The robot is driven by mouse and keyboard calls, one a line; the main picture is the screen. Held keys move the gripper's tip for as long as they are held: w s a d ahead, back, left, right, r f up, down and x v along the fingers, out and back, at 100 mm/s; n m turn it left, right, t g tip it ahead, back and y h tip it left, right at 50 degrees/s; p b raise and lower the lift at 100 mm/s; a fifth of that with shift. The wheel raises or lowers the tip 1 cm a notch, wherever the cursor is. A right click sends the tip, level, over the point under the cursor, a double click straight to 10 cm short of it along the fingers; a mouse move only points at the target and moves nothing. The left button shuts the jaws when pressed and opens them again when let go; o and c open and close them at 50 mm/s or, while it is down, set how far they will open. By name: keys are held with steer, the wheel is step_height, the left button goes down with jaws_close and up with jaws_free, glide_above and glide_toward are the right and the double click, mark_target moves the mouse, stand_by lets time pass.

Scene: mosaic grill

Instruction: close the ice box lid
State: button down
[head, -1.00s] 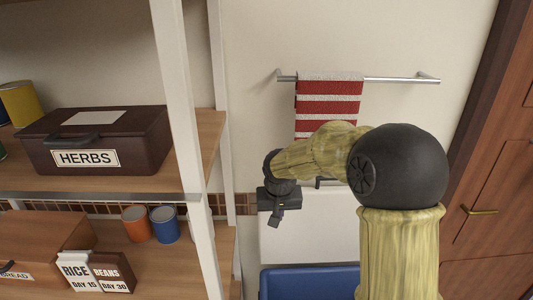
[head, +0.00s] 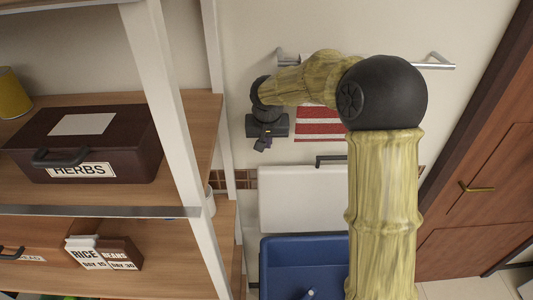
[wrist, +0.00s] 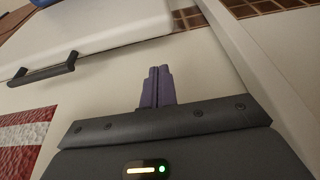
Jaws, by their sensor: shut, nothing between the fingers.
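The ice box is a blue tub (head: 285,246) at the bottom of the head view. Its white lid (head: 300,200) stands raised behind it near the wall, with a dark handle (head: 330,160) along its top edge. The lid (wrist: 110,25) and its handle (wrist: 42,70) also show in the wrist view at upper left. My gripper (head: 262,148) hangs above and left of the lid's upper edge, apart from it. In the wrist view its purple fingers (wrist: 157,72) are together with nothing between them. My arm hides the right edge of the lid and tub.
A shelf unit with a white post (head: 180,130) stands close on the left, holding a brown herbs box (head: 85,145). A red-and-white towel (head: 320,125) hangs on a metal rail (head: 437,65) behind my arm. A wooden door (head: 470,200) is at right.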

mark_target(267, 158)
steer(key=p+x, duration=0.4)
steer(key=x, duration=0.5)
steer(key=shift+w+f, duration=0.1)
steer(key=shift+f, duration=0.4)
steer(key=shift+f+b, duration=0.1)
steer(key=shift+b, duration=0.4)
